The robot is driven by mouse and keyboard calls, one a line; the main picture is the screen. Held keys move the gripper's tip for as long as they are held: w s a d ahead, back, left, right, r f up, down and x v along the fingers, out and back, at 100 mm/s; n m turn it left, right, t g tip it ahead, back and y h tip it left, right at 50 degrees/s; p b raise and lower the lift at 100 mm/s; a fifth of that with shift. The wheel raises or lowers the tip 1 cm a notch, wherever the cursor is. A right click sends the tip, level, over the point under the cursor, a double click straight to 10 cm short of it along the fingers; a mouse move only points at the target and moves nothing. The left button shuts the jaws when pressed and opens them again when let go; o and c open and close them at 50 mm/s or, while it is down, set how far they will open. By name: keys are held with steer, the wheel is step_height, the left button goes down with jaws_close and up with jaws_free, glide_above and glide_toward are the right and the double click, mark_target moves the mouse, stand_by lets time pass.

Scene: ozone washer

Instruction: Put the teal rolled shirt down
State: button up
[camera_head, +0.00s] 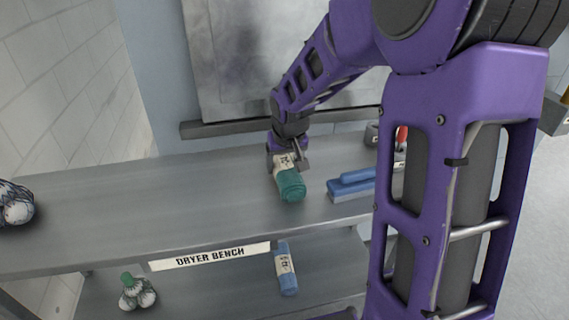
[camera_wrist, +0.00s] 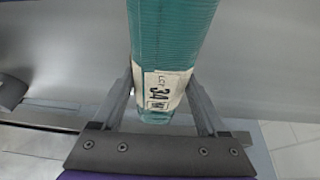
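The teal rolled shirt (camera_head: 290,185) is a green roll with a white paper band at one end, over the upper shelf of the dryer bench (camera_head: 120,205). My gripper (camera_head: 287,162) has its fingers on either side of the banded end. In the wrist view the roll (camera_wrist: 172,35) runs up between the two fingers, which press on its sides beside a label reading "LOT 34". The roll looks at or very near the shelf surface; I cannot tell whether it touches.
A patterned bundle (camera_head: 15,203) sits at the far left. The shelf between is clear. A blue roll (camera_head: 286,270) and a green-topped bundle (camera_head: 137,292) are on the lower shelf.

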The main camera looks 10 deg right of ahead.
steer(key=o, duration=0.3)
steer(key=p+v, duration=0.3)
steer(key=v, duration=0.9)
steer(key=shift+r, duration=0.2)
